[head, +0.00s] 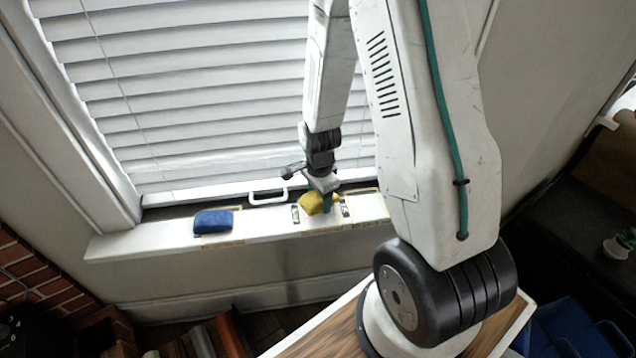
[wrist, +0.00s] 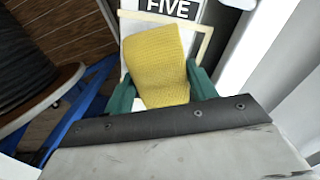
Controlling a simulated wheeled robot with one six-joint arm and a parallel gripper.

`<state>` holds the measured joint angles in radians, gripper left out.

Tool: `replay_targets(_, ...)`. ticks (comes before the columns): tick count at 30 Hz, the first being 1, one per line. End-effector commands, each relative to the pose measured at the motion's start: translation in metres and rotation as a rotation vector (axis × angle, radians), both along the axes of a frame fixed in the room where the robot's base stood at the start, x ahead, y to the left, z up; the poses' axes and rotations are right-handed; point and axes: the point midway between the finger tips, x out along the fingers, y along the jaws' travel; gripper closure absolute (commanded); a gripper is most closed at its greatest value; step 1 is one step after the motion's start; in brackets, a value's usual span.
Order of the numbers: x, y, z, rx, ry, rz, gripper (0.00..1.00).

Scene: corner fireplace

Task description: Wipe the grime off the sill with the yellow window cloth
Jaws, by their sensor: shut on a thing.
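The yellow cloth (head: 312,204) is at the white sill (head: 265,226) below the window, towards the sill's right part. My gripper (head: 326,203) points down there and is shut on the cloth. In the wrist view the yellow cloth (wrist: 158,62) sits between the two teal fingers of my gripper (wrist: 162,90). The cloth hides part of a pale-framed patch with a "FIVE" label (wrist: 172,8). Whether the cloth touches the sill I cannot tell. I cannot make out any grime clearly.
A blue cloth or sponge (head: 213,221) lies on the left part of the sill in a thin yellowish outline. A white window handle (head: 268,197) stands behind the sill. White blinds (head: 200,90) cover the window. The sill between blue and yellow pieces looks mostly clear.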

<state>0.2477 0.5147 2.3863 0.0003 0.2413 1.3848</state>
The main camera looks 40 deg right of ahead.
Motion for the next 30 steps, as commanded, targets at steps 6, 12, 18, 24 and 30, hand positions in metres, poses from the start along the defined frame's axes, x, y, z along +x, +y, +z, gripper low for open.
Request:
replay_targets(6,0.0,-0.002,0.021,-0.001,-0.003,-0.003,0.8)
replay_targets(12,0.0,-0.005,0.039,-0.001,-0.003,-0.007,0.8)
replay_targets(18,-0.001,-0.007,0.051,0.0,-0.001,-0.009,0.8)
replay_targets(24,-0.001,-0.007,0.052,0.0,0.0,-0.009,0.8)
replay_targets(30,-0.001,-0.007,0.052,0.0,0.0,-0.009,0.8)
